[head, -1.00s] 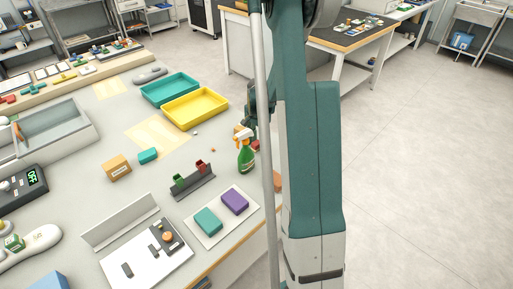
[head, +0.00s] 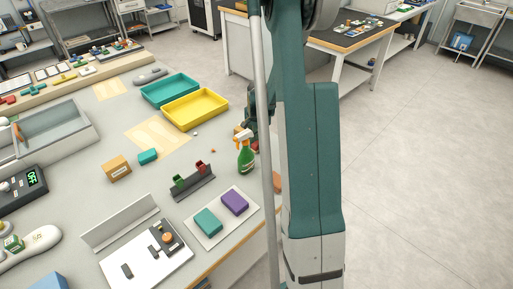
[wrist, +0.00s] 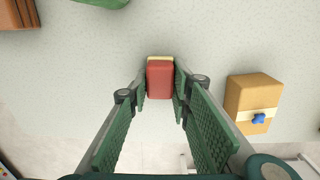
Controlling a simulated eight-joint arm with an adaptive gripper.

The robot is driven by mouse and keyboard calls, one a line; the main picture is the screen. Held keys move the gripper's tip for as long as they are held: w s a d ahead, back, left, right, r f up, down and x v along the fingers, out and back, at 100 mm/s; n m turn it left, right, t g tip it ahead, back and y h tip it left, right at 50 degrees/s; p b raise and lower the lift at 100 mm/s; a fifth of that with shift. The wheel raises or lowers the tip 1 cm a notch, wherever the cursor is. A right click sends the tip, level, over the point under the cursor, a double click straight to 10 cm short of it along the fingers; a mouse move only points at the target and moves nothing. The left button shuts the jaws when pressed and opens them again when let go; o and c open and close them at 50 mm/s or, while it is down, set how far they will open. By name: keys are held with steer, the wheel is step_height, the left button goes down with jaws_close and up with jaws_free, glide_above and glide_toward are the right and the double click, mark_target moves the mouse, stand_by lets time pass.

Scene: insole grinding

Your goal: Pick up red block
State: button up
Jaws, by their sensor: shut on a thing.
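The red block (wrist: 160,84) with a cream strip along its far edge is between the fingertips of my gripper (wrist: 160,92) in the wrist view. The green pads stand at its left and right sides, and the jaws are shut on it. In the head view my gripper (head: 249,117) is a dark shape, partly hidden by my arm, just behind the green spray bottle (head: 246,158). I cannot clearly make out the block there. Its height above the table is hard to tell.
A tan box with a blue piece (wrist: 250,103) lies right of the block in the wrist view. A yellow tray (head: 195,108) and a teal tray (head: 170,90) stand left of my gripper. A dark rack (head: 193,182) stands in front. The table edge is close on the right.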

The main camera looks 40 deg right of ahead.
mark_target(257, 142)
steer(key=shift+r+p, duration=0.7)
steer(key=shift+r, duration=4.3)
